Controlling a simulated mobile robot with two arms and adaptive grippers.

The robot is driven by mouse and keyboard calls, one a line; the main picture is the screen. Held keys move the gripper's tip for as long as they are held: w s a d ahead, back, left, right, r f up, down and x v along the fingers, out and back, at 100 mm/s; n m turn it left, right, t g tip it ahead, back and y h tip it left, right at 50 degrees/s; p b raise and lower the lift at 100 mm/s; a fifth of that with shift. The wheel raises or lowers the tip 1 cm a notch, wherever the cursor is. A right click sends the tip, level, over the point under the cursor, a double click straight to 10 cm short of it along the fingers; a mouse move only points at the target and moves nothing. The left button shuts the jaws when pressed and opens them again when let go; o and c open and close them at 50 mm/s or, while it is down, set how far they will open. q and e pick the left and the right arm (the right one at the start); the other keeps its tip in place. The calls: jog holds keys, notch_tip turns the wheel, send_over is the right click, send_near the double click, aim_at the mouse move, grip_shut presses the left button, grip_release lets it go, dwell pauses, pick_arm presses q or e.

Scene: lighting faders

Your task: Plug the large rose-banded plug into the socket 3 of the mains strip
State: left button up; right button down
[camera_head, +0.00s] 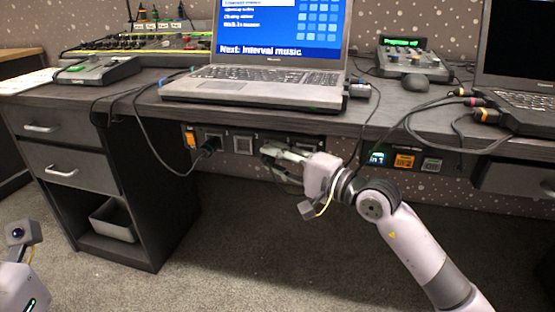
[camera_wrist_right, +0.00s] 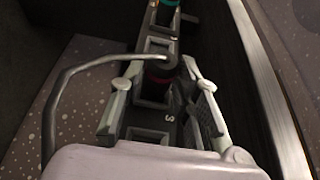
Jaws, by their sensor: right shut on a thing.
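The mains strip (camera_head: 243,145) is fixed under the desk's front edge, with an orange switch at its left end. My right gripper (camera_head: 268,152) is at the strip, right of the bare square socket, and covers the sockets behind it. In the right wrist view my right gripper (camera_wrist_right: 165,95) is shut on the plug, whose rose band (camera_wrist_right: 158,78) shows between the fingers. A grey cable arches from it to the left. The strip (camera_wrist_right: 152,120) runs behind it. I cannot tell whether the plug's pins are in a socket. Only part of my left arm shows, at lower left; its gripper is out of view.
A black plug (camera_head: 207,148) with a hanging cable sits left on the strip. A teal-banded thing (camera_wrist_right: 168,3) shows further along it. The laptop (camera_head: 262,75) stands on the desk above. A drawer unit (camera_head: 100,185) is at left; the floor below is clear.

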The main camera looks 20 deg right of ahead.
jog(key=c, duration=2.4)
grip_release()
jog(key=shift+w+d+r, duration=0.1)
jog(key=shift+w+d, duration=0.05)
jog(key=shift+d, duration=0.05)
jog(key=c, duration=1.6)
grip_release()
jog(key=o, duration=0.5)
jog(key=shift+a, duration=0.1)
jog(key=v, duration=1.2)
jog(key=shift+a, duration=0.1)
